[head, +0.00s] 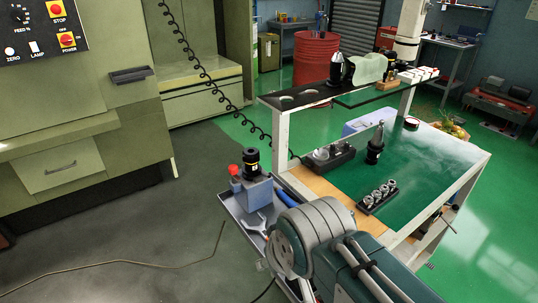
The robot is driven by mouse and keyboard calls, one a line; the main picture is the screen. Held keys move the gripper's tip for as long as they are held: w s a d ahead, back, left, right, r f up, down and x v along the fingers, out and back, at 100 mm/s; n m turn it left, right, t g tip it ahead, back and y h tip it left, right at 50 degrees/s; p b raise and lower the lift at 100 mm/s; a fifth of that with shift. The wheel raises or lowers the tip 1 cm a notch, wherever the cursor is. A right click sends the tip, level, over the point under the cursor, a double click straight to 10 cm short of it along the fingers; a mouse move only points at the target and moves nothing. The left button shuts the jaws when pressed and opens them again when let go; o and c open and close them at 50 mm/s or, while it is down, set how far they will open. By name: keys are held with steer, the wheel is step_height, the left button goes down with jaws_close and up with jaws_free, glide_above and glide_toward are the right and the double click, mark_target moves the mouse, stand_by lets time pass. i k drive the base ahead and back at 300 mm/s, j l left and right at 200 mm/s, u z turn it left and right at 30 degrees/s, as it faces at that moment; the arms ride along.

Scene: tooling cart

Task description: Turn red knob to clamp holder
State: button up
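The red knob (234,170) is small and sits at the left side of a blue-grey clamp block (258,193). A black tool holder (251,163) with a yellow mark stands upright in the top of the block. The block is on a grey side tray (232,203) at the cart's left end. My arm's large grey joint fills the lower middle, just right of and in front of the block. My gripper does not show, so its place relative to the knob cannot be told.
The cart (455,165) has a green top with a black holder (375,147), a rack of collets (378,197) and a dark tray of parts (328,157). A raised shelf (345,97) stands behind. A machine panel (40,30) is at left. Floor left of the tray is open, with a cable.

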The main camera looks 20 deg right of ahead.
mark_target(233, 169)
steer(key=i+j+z, duration=0.15)
steer(key=z, duration=0.35)
steer(key=i+j+z, duration=0.15)
steer(key=z, duration=0.35)
steer(key=j+z, duration=0.5)
steer(key=i+j+z, duration=0.2)
steer(key=j+z, duration=0.2)
steer(key=i+j, duration=0.05)
steer(key=j, duration=0.05)
